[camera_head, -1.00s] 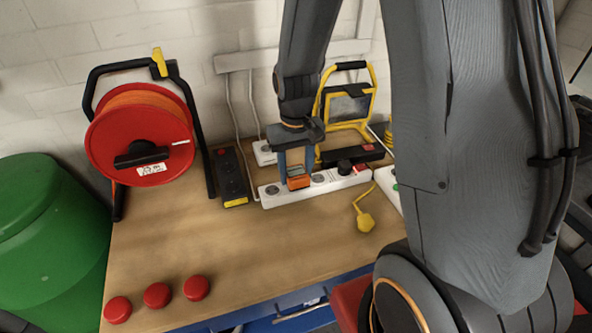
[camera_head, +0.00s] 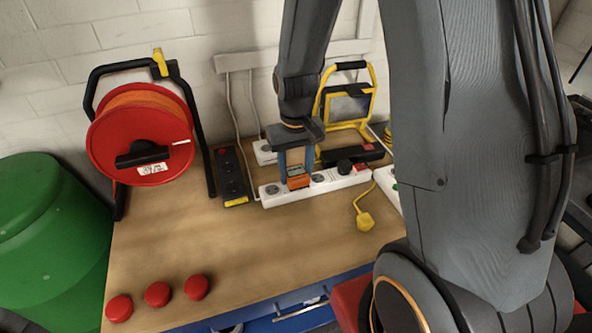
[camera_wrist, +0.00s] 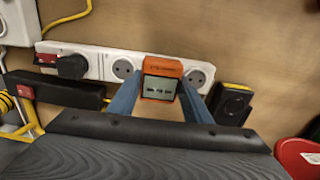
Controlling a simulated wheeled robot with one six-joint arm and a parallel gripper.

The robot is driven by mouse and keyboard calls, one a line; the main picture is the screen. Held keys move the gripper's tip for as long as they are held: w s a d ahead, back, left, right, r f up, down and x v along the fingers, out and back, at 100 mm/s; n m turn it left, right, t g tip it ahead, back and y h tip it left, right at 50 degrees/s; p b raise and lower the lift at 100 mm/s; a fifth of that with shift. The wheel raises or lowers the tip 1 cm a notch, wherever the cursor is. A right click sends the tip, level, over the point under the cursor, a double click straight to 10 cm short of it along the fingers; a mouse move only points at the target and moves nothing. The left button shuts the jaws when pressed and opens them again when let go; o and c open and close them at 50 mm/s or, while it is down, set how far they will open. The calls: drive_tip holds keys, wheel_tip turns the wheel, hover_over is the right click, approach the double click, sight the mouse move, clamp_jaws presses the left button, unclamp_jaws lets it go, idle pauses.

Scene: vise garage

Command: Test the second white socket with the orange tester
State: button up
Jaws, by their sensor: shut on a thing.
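The white power strip (camera_head: 334,184) lies near the back of the workbench. The orange tester (camera_head: 299,182) is at the strip's second position from the left in the head view, with bare sockets on both sides. My gripper (camera_head: 296,168) is shut on the tester from above. The wrist view shows the tester's orange body (camera_wrist: 162,70) and grey screen between the blue fingers, over the strip (camera_wrist: 96,64). One bare socket (camera_wrist: 123,68) is left of it and another (camera_wrist: 198,77) right. The tester hides the socket behind it, and I cannot tell whether its pins are fully in.
A black plug (camera_head: 345,167) sits in the strip. A black power strip (camera_head: 231,178) and red cable reel (camera_head: 140,139) stand left. A yellow work lamp (camera_head: 347,101) is behind. A yellow plug (camera_head: 365,221) and red discs (camera_head: 157,294) lie in front. The bench middle is clear.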

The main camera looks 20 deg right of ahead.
drive_tip(key=shift+f+b, duration=0.3)
drive_tip(key=shift+f, duration=0.25)
drive_tip(key=o, duration=1.6)
drive_tip(key=shift+r+b, duration=0.9)
drive_tip(key=shift+r, duration=3)
drive_tip(key=shift+t, duration=0.7)
drive_tip(key=s, duration=0.3)
drive_tip(key=s+f+b, duration=0.1)
drive_tip(key=s, duration=0.2)
drive_tip(key=s+f+b, duration=0.1)
drive_tip(key=s, duration=0.2)
drive_tip(key=shift+s+f, duration=0.1)
drive_tip(key=shift+f, duration=0.05)
